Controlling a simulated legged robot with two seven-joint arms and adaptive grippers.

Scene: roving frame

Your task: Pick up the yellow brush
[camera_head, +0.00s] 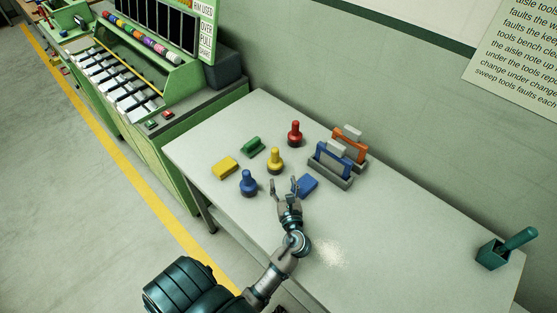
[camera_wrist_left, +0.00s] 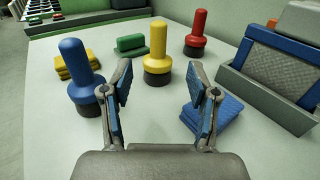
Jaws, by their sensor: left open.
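The yellow brush (camera_head: 275,160) stands upright on the pale table, with a round knob handle and a dark round base. My left gripper (camera_head: 284,187) is open and empty, with its fingers pointing toward the brush and apart from it. In the left wrist view the yellow brush (camera_wrist_left: 157,50) stands beyond and between the open fingers (camera_wrist_left: 161,92). A blue brush (camera_wrist_left: 80,75) stands to its left and a red brush (camera_wrist_left: 196,36) farther back to its right. A folded blue cloth (camera_wrist_left: 214,116) lies beside the right finger.
A grey holder (camera_head: 331,175) with blue and orange-framed items stands at right. A green dustpan-like bin (camera_head: 493,253) sits at the far right. Pale powder (camera_head: 330,252) lies on the otherwise clear front of the table.

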